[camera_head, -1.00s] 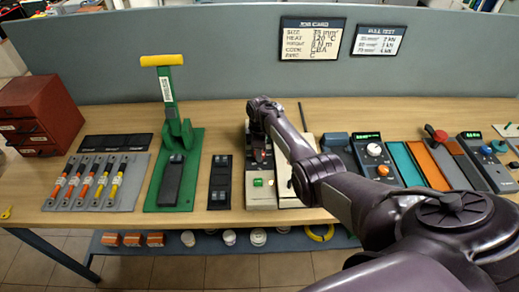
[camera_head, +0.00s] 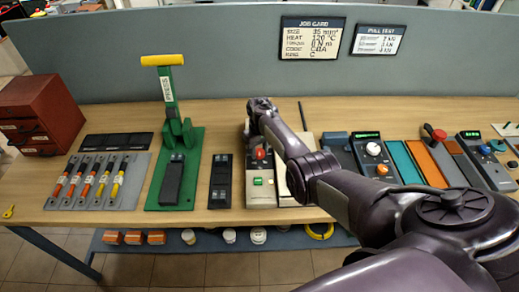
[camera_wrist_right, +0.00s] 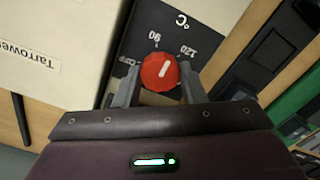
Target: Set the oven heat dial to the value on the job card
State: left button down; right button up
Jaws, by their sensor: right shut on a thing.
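The oven (camera_head: 262,200) is a cream box with a dark top panel and a green-lit switch, mid-bench. Its red heat dial (camera_head: 260,154) shows beside my right wrist. In the right wrist view, my right gripper (camera_wrist_right: 159,82) is shut on the red dial (camera_wrist_right: 160,72), one finger on each side. The dial's white line points up and right, close to the 120 mark and away from 90. Part of the scale is hidden behind the gripper. The job card (camera_head: 311,38) on the back panel reads HEAT 120 °C. My left gripper is not in view.
A green press (camera_head: 185,160) and a dark block (camera_head: 221,180) stand left of the oven. A grey unit with a white knob (camera_head: 373,149) stands to the right, beyond my forearm. A pull test card (camera_head: 378,40) hangs beside the job card.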

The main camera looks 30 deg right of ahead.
aim_at(259, 152)
jog(key=m, duration=0.6)
jog(key=shift+m, duration=0.4)
jog(key=shift+r, duration=0.1)
dwell(0.3)
jog(key=o, duration=1)
jog(key=shift+r, duration=0.35)
notch_tip(259, 152, up, 7)
